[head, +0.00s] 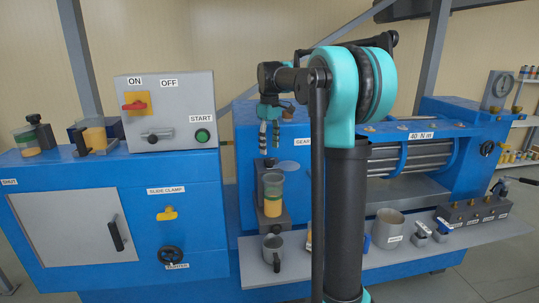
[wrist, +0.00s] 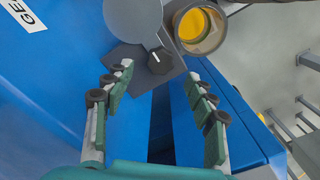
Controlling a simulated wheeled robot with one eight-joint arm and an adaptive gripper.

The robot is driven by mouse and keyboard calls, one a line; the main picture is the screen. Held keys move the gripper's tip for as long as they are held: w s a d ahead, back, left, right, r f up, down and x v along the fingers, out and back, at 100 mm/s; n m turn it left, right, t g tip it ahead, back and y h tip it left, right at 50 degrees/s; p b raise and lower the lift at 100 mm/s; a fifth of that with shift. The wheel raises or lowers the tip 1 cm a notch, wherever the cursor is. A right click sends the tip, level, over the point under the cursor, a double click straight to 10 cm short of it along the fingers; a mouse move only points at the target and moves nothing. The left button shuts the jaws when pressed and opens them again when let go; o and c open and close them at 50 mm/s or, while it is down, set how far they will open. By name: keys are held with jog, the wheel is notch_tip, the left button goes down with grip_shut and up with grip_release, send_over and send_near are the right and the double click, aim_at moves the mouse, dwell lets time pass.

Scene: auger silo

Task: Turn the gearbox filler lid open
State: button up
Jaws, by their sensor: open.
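The gearbox filler is a clear cup with yellow oil (head: 272,198) on the blue machine front, under a partly hidden "GEAR" label. Its lid, a flat grey disc (wrist: 133,14), sits beside the cup's mouth, and the yellow inside (wrist: 200,27) shows uncovered. The disc also shows in the head view (head: 288,167), off to the right above the cup. A dark six-sided knob (wrist: 160,60) stands on a grey bracket beside the disc. My gripper (head: 269,142) points down above the knob, open and empty. In the wrist view its fingertips (wrist: 159,72) lie either side of the knob's near side, apart from it.
A shelf below holds a grey mug (head: 272,249), a larger grey pot (head: 388,228) and small clamps. A control box (head: 168,110) stands left. My arm hides part of the middle. Rollers (head: 415,158) lie right.

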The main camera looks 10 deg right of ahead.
notch_tip(320, 180, up, 7)
jog(key=shift+r, duration=0.15)
dwell(0.4)
